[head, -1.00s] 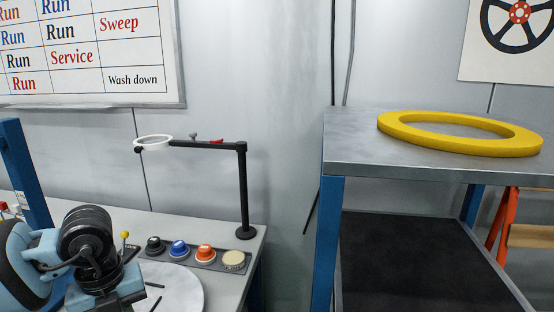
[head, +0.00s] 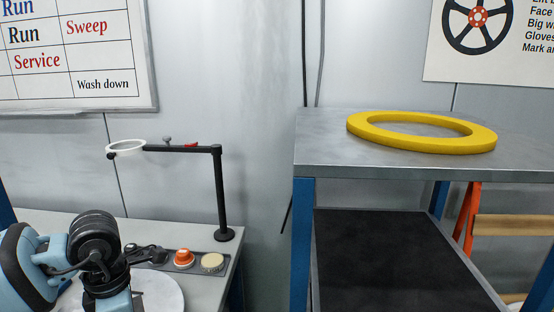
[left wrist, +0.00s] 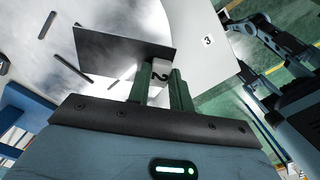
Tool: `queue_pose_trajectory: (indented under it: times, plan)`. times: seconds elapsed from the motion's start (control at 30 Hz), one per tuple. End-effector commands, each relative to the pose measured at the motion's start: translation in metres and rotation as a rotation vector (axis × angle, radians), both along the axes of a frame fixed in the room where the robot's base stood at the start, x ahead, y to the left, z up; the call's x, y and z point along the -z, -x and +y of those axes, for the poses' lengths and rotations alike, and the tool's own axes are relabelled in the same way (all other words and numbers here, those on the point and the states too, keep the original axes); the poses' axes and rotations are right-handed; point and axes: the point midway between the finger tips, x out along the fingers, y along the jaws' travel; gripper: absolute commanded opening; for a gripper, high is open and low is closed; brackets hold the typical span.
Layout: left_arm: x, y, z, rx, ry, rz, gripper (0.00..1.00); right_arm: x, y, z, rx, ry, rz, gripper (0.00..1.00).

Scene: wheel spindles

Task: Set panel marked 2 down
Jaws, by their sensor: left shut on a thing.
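In the left wrist view, my left gripper (left wrist: 160,82) is shut on the white tab marked 2 of a dark flat panel (left wrist: 112,48). The tab sits between its two green fingers. The panel is over a pale round disc (left wrist: 188,22) with dark slots; I cannot tell whether they touch. In the head view, the disc (head: 168,292) lies on the bench at the lower left, partly behind my left arm. The left gripper and panel are out of that view. My right gripper is not clearly seen.
A label marked 3 (left wrist: 207,41) shows on a pale surface near the disc. A black stand with a white ring (head: 126,147), an orange knob (head: 184,256) and a cream button (head: 212,261) are on the bench. A yellow ring (head: 425,132) lies on the table (head: 320,155) at right.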

Motion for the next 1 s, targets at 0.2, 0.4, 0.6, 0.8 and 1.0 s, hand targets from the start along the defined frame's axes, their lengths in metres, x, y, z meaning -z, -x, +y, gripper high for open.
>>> queue_pose_trajectory:
  times: [0.2,0.4,0.6,0.8,1.0]
  plan:
    - [-0.002,-0.004,-0.01,0.375,0.003,-0.012,0.0,-0.003,-0.002,0.0,0.0,0.0,-0.007,0.36]
    - [-0.002,-0.007,-0.019,0.719,0.005,-0.022,0.0,-0.006,-0.004,0.001,0.003,-0.002,-0.013,0.36]
    - [-0.002,-0.01,-0.027,1.064,0.004,-0.029,0.0,-0.009,-0.007,0.002,0.008,-0.006,-0.019,0.36]
    - [-0.003,-0.013,-0.035,1.407,0.002,-0.034,0.0,-0.012,-0.008,0.002,0.01,-0.007,-0.025,0.36]
    - [-0.004,-0.016,-0.044,1.747,-0.001,-0.038,0.0,-0.014,-0.01,0.002,0.009,-0.006,-0.031,0.36]
